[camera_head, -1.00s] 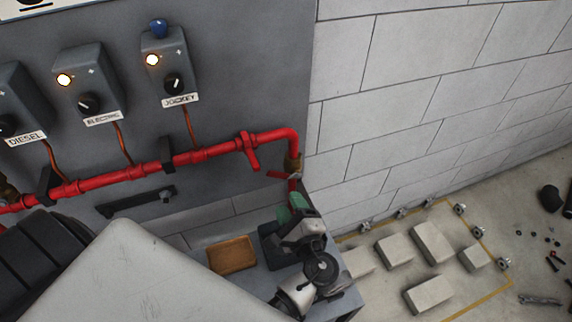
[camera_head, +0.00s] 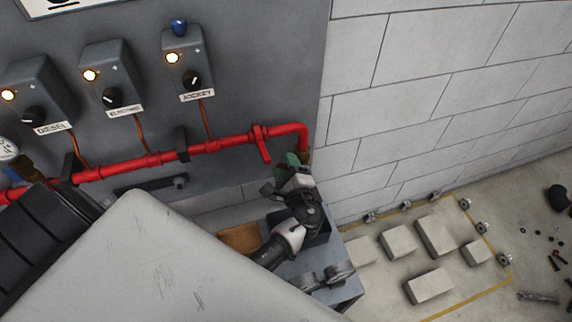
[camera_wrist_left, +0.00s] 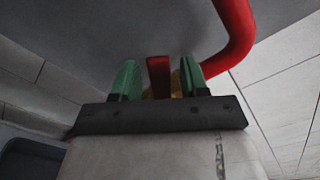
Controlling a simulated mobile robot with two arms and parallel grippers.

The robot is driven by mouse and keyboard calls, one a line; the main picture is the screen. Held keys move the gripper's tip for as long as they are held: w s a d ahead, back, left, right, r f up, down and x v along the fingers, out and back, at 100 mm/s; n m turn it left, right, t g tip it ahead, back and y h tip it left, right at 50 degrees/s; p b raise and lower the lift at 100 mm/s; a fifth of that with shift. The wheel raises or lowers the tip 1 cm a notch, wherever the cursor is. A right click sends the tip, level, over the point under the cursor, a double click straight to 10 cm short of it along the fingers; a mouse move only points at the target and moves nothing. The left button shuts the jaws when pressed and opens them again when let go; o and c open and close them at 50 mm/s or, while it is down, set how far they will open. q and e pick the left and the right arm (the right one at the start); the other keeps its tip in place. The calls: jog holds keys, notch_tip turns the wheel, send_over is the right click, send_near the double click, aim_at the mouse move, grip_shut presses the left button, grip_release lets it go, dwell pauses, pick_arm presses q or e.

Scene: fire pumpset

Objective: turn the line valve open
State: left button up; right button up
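The line valve is at the downturned right end of the red pipe (camera_head: 215,145). In the head view my left gripper (camera_head: 293,160) reaches up in front of it and hides most of it. In the left wrist view a red lever (camera_wrist_left: 158,75) stands between the two green fingertips of my left gripper (camera_wrist_left: 159,78). The fingers are apart, with a narrow gap on each side of the lever. A bit of the brass valve body (camera_wrist_left: 176,86) shows behind it. My right gripper is in neither view.
A red branch (camera_head: 262,145) sticks out of the pipe just left of the valve. Control boxes (camera_head: 187,65) are on the grey panel above. A block wall (camera_head: 440,90) closes the right side. An orange-brown pad (camera_head: 240,238) lies on the grey bench (camera_head: 345,284) below.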

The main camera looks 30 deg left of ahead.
pick_arm(q)
jog(key=c, duration=0.7)
grip_shut()
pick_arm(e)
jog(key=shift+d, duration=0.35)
